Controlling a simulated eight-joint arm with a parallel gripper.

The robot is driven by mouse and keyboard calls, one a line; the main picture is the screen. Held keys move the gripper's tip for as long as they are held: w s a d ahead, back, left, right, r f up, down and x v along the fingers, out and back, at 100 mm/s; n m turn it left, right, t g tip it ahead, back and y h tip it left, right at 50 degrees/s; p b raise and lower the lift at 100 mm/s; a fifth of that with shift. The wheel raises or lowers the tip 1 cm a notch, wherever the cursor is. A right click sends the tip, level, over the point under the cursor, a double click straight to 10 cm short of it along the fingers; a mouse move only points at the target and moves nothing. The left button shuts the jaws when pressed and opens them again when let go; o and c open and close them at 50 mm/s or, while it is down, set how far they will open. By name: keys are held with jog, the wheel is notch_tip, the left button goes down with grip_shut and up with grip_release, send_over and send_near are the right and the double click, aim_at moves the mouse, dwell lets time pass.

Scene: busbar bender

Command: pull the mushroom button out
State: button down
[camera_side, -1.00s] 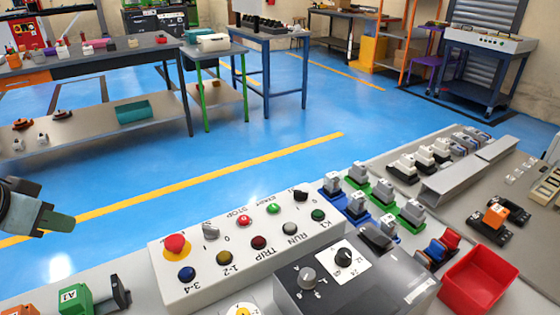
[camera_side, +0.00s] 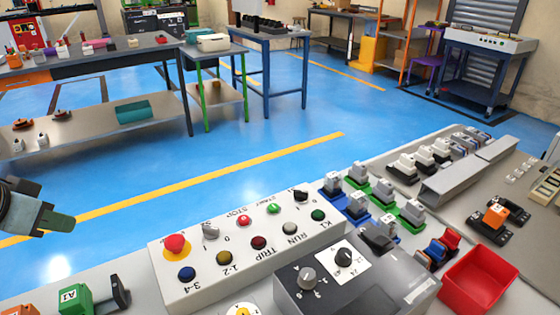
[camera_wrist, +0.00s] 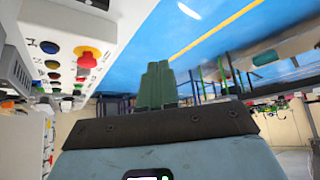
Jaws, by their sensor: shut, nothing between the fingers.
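The red mushroom button (camera_side: 175,244) sits on a yellow base at the back left corner of the white control box (camera_side: 200,292). In the wrist view the red button (camera_wrist: 87,60) shows at the upper left on the white panel. My gripper (camera_side: 72,221) is at the left edge of the side view, well left of the button and apart from it. Its green fingers (camera_wrist: 158,84) are together with nothing between them. Nothing hides the button in either view.
The box also carries a blue button (camera_side: 187,274), a selector (camera_side: 210,232) and several other buttons. A grey box with knobs (camera_side: 307,279) stands to its right, near a red bin (camera_side: 480,285). A green terminal block (camera_side: 75,298) lies below my gripper. Space between gripper and button looks clear.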

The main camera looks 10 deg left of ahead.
dwell(0.4)
jog(key=c, duration=1.5)
grip_release()
jog(key=shift+w+d, duration=0.1)
jog(key=shift+c, duration=0.2)
jog(key=o, duration=0.9)
jog(key=w+d+r+n+g, duration=0.2)
jog(key=w+d+r, duration=0.1)
jog(key=d, duration=0.1)
jog(key=shift+w+d+r+g+h, duration=0.2)
jog(key=shift+r+g+h, duration=0.1)
jog(key=r+n+g, duration=0.2)
jog(key=n+g, duration=0.2)
jog(key=g, duration=0.1)
send_over(174, 240)
notch_tip(174, 240, down, 12)
jog(key=shift+f, duration=0.1)
jog(key=shift+c, duration=0.2)
